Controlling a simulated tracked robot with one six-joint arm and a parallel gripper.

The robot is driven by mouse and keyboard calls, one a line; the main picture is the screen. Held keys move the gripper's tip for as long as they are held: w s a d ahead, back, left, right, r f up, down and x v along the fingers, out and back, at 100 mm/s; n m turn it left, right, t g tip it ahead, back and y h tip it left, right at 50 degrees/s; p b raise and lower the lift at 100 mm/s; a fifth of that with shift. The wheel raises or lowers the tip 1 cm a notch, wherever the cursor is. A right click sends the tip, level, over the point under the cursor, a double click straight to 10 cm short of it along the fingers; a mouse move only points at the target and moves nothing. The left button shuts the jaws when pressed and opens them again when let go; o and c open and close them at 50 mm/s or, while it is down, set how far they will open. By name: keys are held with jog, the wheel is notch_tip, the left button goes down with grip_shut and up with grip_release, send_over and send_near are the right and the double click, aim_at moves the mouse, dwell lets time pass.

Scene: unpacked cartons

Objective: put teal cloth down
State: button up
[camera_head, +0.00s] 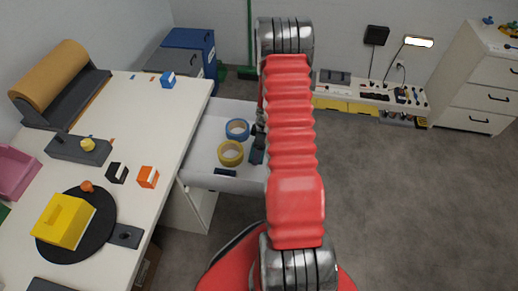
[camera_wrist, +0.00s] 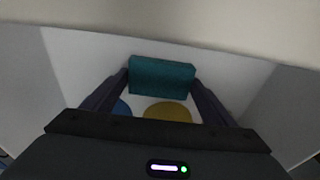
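The teal cloth (camera_wrist: 162,75) is a folded, block-like piece in the wrist view. It spans the gap between the two dark fingertips of my gripper (camera_wrist: 161,82), touching both, so my gripper is shut on it. My gripper is over the open white drawer (camera_head: 203,152), whose pale walls surround the cloth in the wrist view. In the head view my red arm hides most of the gripper. I cannot tell whether the cloth touches the drawer floor.
A blue tape roll (camera_head: 237,129) and a yellow tape roll (camera_head: 230,153) lie in the drawer, with a small dark item (camera_head: 225,172) near its front. The white worktop (camera_head: 150,105) on the left holds several objects. The floor (camera_head: 400,200) at right is clear.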

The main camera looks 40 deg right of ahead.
jog(key=o, duration=0.4)
jog(key=shift+r, duration=0.2)
jog(key=r, duration=0.4)
jog(key=s+r, duration=0.1)
jog(key=r, duration=0.3)
jog(key=d+r, duration=0.1)
jog(key=r, duration=0.2)
jog(key=shift+s+r, duration=0.25)
jog(key=shift+r, duration=0.15)
